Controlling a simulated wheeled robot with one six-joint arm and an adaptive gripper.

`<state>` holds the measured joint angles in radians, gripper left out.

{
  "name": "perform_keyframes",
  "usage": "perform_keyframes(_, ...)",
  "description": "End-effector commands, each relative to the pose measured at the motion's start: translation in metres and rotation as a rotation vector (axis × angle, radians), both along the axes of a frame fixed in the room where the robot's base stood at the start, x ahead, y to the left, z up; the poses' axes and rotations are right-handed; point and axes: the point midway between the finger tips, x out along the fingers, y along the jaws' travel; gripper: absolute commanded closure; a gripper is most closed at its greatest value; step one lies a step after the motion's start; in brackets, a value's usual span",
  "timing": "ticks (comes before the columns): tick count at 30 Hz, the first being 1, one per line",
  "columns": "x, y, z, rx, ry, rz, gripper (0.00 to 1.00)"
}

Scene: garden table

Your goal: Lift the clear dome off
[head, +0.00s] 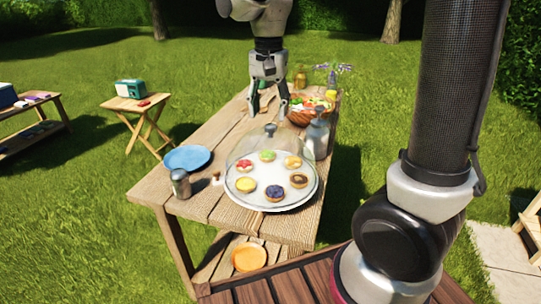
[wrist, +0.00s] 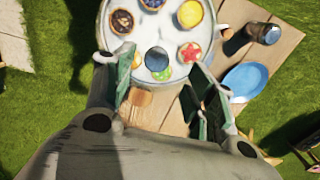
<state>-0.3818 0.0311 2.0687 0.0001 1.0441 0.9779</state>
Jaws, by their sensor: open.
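The clear dome (head: 271,146) stands over a round white plate (head: 262,203) of several colourful tarts near the table's front end. Its grey knob (head: 270,129) is on top; in the wrist view the round knob (wrist: 157,60) shows between my fingertips, over the tarts. My gripper (head: 268,103) is open and empty, pointing down beyond the dome, on its far side in the head view. In the wrist view my gripper (wrist: 160,69) has its two fingers spread either side of the knob's line, with no contact visible. The dome's rim is hard to make out.
The wooden table (head: 231,212) also holds a blue plate (head: 187,158) and a metal shaker (head: 180,183) at left. A metal bottle (head: 317,137) stands close at the dome's right, with a salad bowl (head: 326,112) behind. The table's left middle is fairly clear.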

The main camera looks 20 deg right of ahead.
Motion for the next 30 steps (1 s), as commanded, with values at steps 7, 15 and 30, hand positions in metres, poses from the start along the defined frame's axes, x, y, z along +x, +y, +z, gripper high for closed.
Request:
perform_keyframes(7, -0.005, -0.004, -0.037, -0.001, 0.003, 0.001, 0.44)
perform_keyframes(15, -0.003, -0.003, -0.057, 0.001, -0.002, 0.002, 0.44)
perform_keyframes(30, -0.004, -0.003, -0.057, 0.001, -0.002, 0.002, 1.0)
